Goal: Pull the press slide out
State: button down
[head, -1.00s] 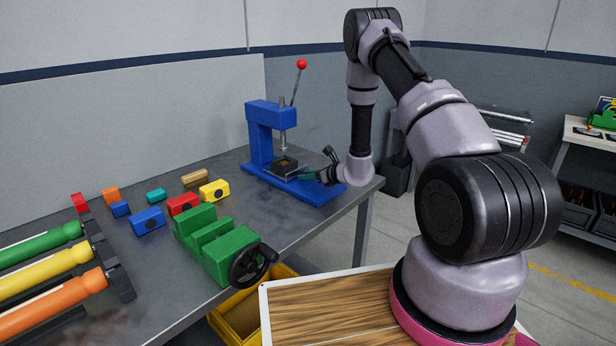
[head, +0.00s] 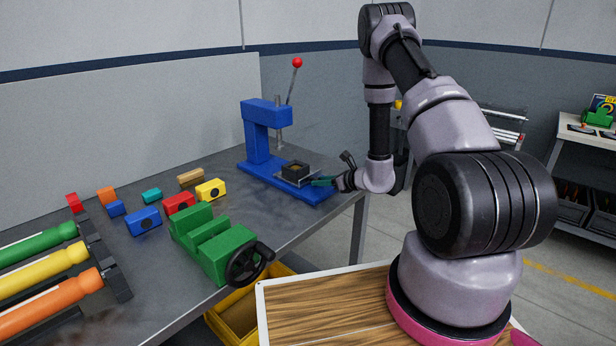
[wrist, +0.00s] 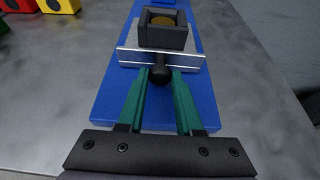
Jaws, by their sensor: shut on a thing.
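The blue press (head: 262,150) stands on the metal workbench, with a red-tipped lever. Its slide (head: 303,178) is a grey metal plate carrying a dark square block (head: 295,170), and sits forward of the press column. In the wrist view the slide's metal front edge (wrist: 130,58) and the dark block with a round brownish centre (wrist: 162,35) show ahead of the fingers. My gripper (wrist: 160,78) has green fingers shut on the black round knob (wrist: 160,75) at the slide's front. My gripper also shows at the front of the press base in the head view (head: 325,181).
A green vise (head: 215,243) with a black handwheel and several coloured blocks (head: 180,203) stand left on the bench. Coloured rollers (head: 45,268) lie at far left. A yellow bin (head: 240,318) is below the bench edge. Open floor lies right of the bench.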

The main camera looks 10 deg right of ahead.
jog(key=s+d, duration=0.1)
jog(key=s, duration=0.1)
jog(key=s+d, duration=0.2)
jog(key=shift+s+d, duration=0.1)
jog(key=shift+s, duration=0.1)
jog(key=c, duration=0.6)
grip_release()
jog(key=v, duration=1)
jog(key=shift+s+d+r, duration=0.2)
jog(key=shift+s, duration=0.05)
